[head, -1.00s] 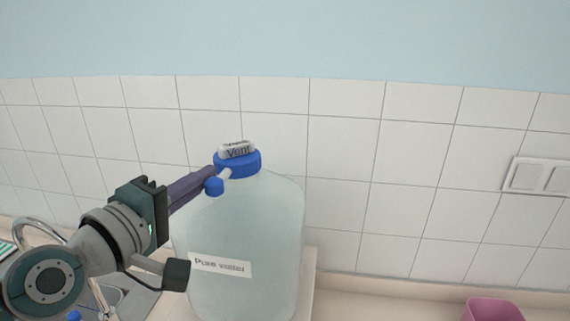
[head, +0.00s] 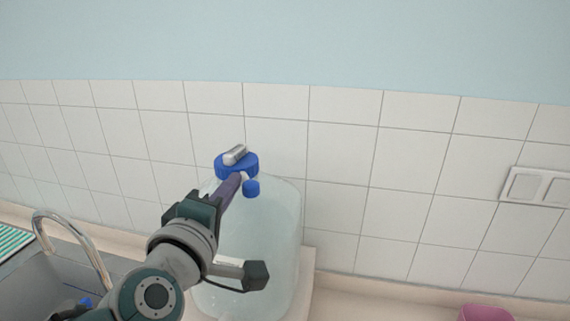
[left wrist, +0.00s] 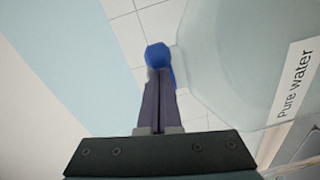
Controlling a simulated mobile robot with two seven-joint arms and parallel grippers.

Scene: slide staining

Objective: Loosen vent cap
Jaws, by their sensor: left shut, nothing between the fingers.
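The blue vent cap (head: 229,168) sits on the neck of a large translucent bottle (head: 272,225). A grey tab (head: 236,154) lies across its top, turned at an angle. A small blue knob (head: 251,188) sticks out from the cap's front on a pale stem. My left gripper (head: 237,177) is shut and empty, its purple fingertips at the front of the cap, just left of the knob. In the left wrist view the closed fingertips (left wrist: 160,73) are at blue parts (left wrist: 158,55) of the cap assembly. I cannot tell whether they touch. My right gripper is not in view.
A sink with a curved metal tap (head: 75,236) is at left, with a green striped item (head: 12,241) beside it. A tiled wall stands close behind the bottle. A pink container (head: 485,313) is at lower right. The counter between is clear.

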